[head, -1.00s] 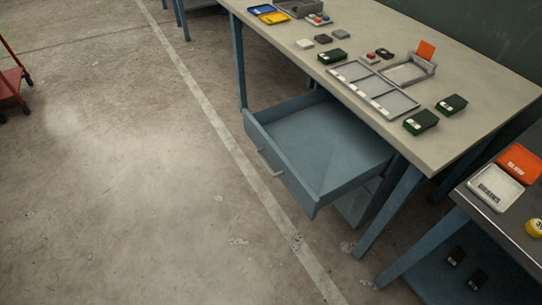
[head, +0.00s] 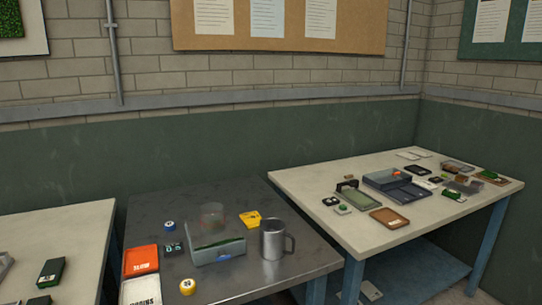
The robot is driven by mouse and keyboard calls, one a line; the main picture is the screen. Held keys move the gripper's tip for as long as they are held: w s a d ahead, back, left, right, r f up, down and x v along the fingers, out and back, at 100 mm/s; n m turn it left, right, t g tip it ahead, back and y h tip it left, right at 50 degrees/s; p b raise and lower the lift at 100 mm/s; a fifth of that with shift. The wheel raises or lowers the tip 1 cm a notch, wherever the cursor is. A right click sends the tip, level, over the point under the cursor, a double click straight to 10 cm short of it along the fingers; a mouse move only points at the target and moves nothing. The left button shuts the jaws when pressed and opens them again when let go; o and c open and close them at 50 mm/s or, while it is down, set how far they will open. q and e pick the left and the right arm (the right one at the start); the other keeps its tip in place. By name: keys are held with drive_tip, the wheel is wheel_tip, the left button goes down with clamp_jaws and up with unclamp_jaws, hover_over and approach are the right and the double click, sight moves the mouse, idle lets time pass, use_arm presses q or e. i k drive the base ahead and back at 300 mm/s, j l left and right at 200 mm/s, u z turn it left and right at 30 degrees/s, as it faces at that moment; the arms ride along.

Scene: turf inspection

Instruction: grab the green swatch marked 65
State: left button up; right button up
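No number 65 can be read on any green piece. A dark block with a green top (head: 50,272) lies on the pale table at the left, with a small white label. On the pale table at the right, a small green-topped piece (head: 342,209) sits near the left part. Another green piece (head: 453,194) with a white label lies near the right edge, and a further green piece (head: 488,174) lies on a brown tray behind it. Neither of my grippers is in view.
A blue-grey open box (head: 387,180) stands on the right table. A wall closes the back.

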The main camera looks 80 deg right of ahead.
sight(489, 174)
drive_tip(key=z, duration=4.05)
drive_tip(key=i+l+z, duration=0.4)
drive_tip(key=i, duration=0.55)
drive_tip(key=i+z, duration=0.4)
drive_tip(key=i, duration=0.6)
